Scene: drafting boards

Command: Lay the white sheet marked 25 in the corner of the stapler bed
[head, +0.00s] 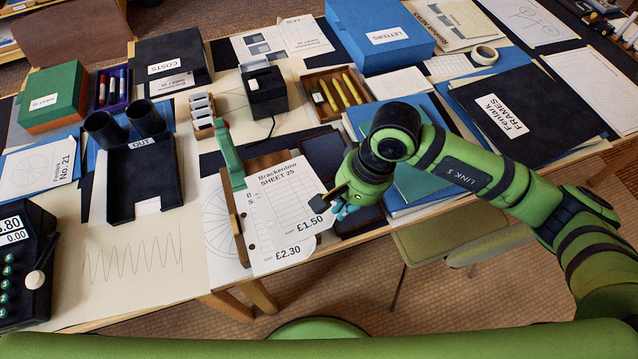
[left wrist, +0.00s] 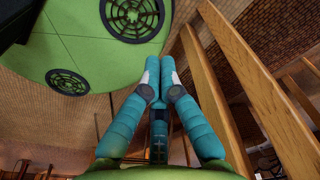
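The green stapler arm (head: 230,155) stands raised at the bed's far left. My right gripper (head: 335,203) is at the sheet's right edge and appears shut on it; its fingertips are partly hidden. Whether the sheet touches the bed's corner stops is unclear. My left gripper (left wrist: 159,64) shows in the left wrist view, its teal fingers together and empty, below the table.
A black tray (head: 142,180) stands left of the stapler. Blue folders (head: 408,195) are under my right arm. Wooden table legs (left wrist: 253,85) stand close right of my left gripper.

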